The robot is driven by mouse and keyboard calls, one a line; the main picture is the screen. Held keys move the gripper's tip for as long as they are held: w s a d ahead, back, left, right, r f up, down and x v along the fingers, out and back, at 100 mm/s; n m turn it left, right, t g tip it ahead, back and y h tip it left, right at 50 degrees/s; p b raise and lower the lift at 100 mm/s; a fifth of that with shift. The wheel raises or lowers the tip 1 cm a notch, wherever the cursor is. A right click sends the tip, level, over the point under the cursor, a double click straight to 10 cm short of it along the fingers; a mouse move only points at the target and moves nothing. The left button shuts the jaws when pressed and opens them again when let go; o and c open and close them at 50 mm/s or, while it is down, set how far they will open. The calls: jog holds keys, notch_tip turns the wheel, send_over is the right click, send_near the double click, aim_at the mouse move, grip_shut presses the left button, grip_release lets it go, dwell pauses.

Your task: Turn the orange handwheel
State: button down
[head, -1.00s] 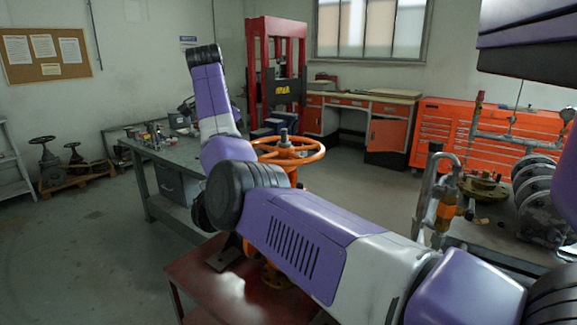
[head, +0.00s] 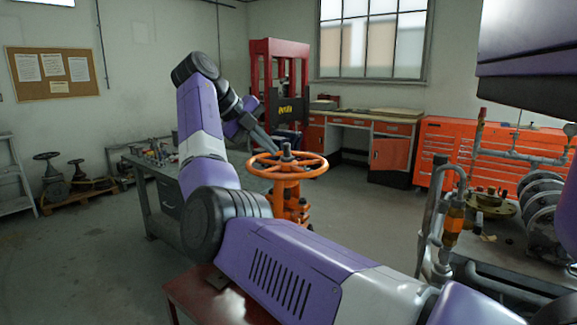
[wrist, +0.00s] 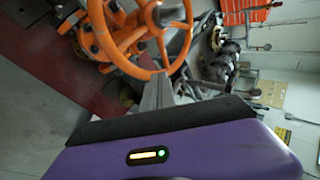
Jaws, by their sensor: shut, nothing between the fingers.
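The orange handwheel (head: 289,177) lies roughly level on top of an orange gate valve (head: 290,207), with a grey stem at its hub. In the wrist view the handwheel (wrist: 121,65) fills the upper left, its rim and spokes showing. My gripper (head: 272,149) reaches in from the left, at the wheel's far-left rim. Its fingers are together and empty. In the wrist view my gripper (wrist: 160,78) overlaps the near edge of the rim; I cannot tell whether it touches. My arm hides the valve's lower part in the head view.
A red table (head: 205,297) shows below my arm. A grey workbench (head: 150,178) with small parts stands left. At right, another bench holds pipes and a flange (head: 490,205). A red press (head: 278,75) and orange cabinets (head: 440,150) stand behind. Floor between is clear.

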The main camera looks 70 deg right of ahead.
aim_at(293, 166)
jog(key=x, duration=1)
jog(key=shift+s, duration=0.1)
jog(key=shift+d+p, duration=0.2)
jog(key=shift+p, duration=0.2)
